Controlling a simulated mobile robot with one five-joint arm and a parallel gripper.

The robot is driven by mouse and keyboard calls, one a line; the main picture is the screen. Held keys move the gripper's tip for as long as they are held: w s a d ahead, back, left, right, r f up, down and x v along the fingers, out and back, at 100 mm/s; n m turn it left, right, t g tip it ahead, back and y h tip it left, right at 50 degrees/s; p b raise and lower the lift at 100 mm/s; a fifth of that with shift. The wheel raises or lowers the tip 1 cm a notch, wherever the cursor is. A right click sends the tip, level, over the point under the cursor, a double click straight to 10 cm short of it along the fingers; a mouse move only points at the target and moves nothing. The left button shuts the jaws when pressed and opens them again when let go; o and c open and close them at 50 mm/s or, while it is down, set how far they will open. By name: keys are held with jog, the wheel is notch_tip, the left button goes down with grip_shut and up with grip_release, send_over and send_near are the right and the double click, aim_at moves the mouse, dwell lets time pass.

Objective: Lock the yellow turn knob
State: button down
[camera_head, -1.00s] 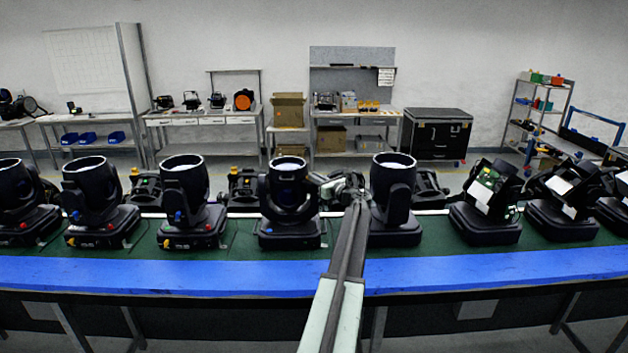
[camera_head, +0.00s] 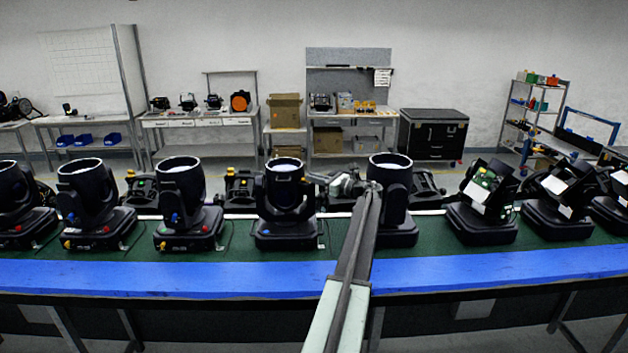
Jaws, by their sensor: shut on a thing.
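A black lamp head (camera_head: 287,190) stands upright on its base near the middle of the bench, in the head view. My gripper (camera_head: 314,179) is at the right side of this lamp's head, at the end of my arm that reaches in from the lower right. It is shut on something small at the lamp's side. The yellow turn knob itself cannot be made out there; the gripper and the lamp's arm cover that spot.
Another upright lamp (camera_head: 391,203) stands close to the right of my gripper, behind my arm. Opened lamps (camera_head: 486,200) stand to the right. The blue front strip (camera_head: 200,275) of the bench is clear.

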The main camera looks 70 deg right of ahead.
jog(key=shift+d+r, duration=0.1)
jog(key=c, duration=1.8)
grip_release()
jog(key=v, duration=0.7)
jog(key=shift+s, duration=0.35)
